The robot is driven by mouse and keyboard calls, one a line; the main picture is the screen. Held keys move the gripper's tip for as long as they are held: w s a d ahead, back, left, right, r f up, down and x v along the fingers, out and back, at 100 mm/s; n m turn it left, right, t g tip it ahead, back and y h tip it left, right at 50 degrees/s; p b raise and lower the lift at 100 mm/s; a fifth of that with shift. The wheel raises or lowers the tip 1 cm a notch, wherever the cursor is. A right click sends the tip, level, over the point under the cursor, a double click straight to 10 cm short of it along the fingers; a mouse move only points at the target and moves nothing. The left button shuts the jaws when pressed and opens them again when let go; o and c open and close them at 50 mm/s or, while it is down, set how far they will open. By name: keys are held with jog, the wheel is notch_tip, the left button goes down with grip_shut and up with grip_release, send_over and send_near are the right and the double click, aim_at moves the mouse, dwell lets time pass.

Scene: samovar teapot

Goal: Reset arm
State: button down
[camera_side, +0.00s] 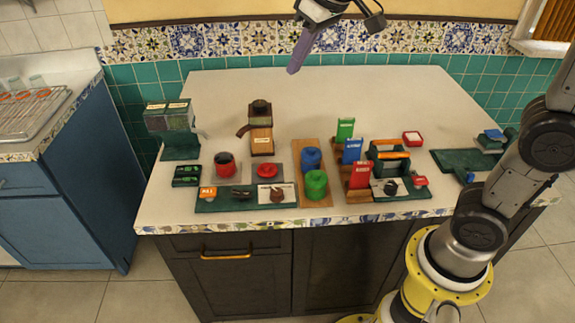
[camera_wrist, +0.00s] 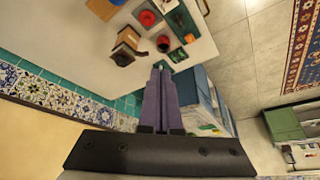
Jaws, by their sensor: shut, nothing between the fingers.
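My gripper (camera_side: 294,68) has purple fingers and hangs high above the back of the white counter in the side view, clear of every object. In the wrist view its two fingers (camera_wrist: 158,72) lie together, shut with nothing between them. The counter (camera_side: 385,100) carries several small items. A brown wooden device with a dark top and a spout (camera_side: 261,135) stands left of the middle, and it also shows in the wrist view (camera_wrist: 127,47).
A red pot (camera_side: 225,165), a red lid-like piece (camera_side: 267,171), a blue pot (camera_side: 312,158) and a green pot (camera_side: 316,184) stand near the front. Coloured boxes (camera_side: 345,130) and a dark green machine (camera_side: 171,125) stand nearby. The counter's back half is mostly bare.

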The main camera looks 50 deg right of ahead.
jog(key=s+d+f+t, duration=0.1)
jog(key=s+d+f, duration=0.15)
jog(key=s, duration=1.15)
jog(key=s+d+f, duration=0.1)
jog(key=s+f, duration=0.6)
jog(key=shift+d+f+m+h, duration=0.2)
jog(key=shift+m+h, duration=0.1)
jog(key=shift+m, duration=0.1)
